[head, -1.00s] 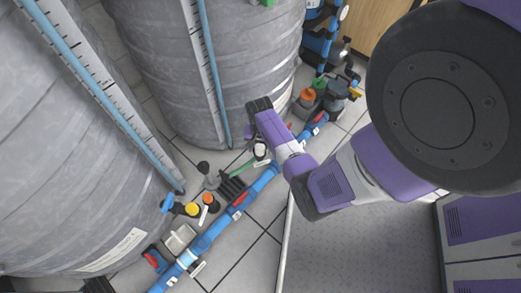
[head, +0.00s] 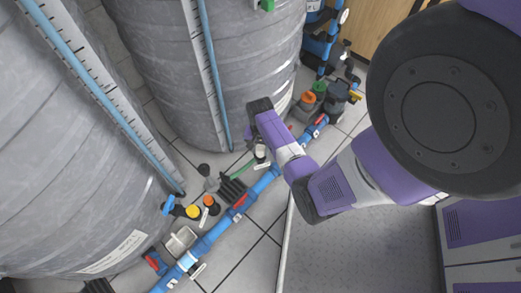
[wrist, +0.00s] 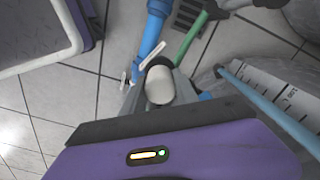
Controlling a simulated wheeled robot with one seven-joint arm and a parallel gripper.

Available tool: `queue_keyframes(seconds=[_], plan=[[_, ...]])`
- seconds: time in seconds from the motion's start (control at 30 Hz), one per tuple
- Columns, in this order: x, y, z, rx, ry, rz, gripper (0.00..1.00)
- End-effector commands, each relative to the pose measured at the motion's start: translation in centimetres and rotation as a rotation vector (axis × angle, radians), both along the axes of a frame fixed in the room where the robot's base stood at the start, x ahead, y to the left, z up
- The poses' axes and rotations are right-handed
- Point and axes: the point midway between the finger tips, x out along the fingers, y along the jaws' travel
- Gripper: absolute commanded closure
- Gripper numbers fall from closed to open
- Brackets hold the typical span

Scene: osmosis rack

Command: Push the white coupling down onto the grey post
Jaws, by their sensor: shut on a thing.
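The white coupling (wrist: 160,86) is between the fingers of my gripper (wrist: 161,92) in the wrist view, with a dark rounded edge around its far end. My gripper is shut on it. In the head view, the white coupling (head: 260,155) shows as a small pale piece just below my gripper (head: 256,145), close to the blue pipe. A grey post with a black top (head: 210,182) stands left of my gripper; I cannot tell if it is the task's post. What lies directly under the coupling is hidden.
Two large grey tanks (head: 165,70) stand at the left and back. A blue pipe (head: 222,225) with red valve handles runs diagonally across the tiled floor. Orange and green caps (head: 308,98) are right of my gripper. A grey platform (head: 360,250) lies at the lower right.

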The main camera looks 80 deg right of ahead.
Motion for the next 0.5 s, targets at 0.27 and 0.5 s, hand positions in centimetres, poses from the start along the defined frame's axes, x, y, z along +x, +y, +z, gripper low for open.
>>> queue_keyframes(seconds=[0.27, 0.5], plan=[[0.1, -0.1, 6.1, -0.003, -0.002, 0.001, 1.00], [0.1, -0.1, 12.7, -0.003, -0.002, 0.000, 1.00]])
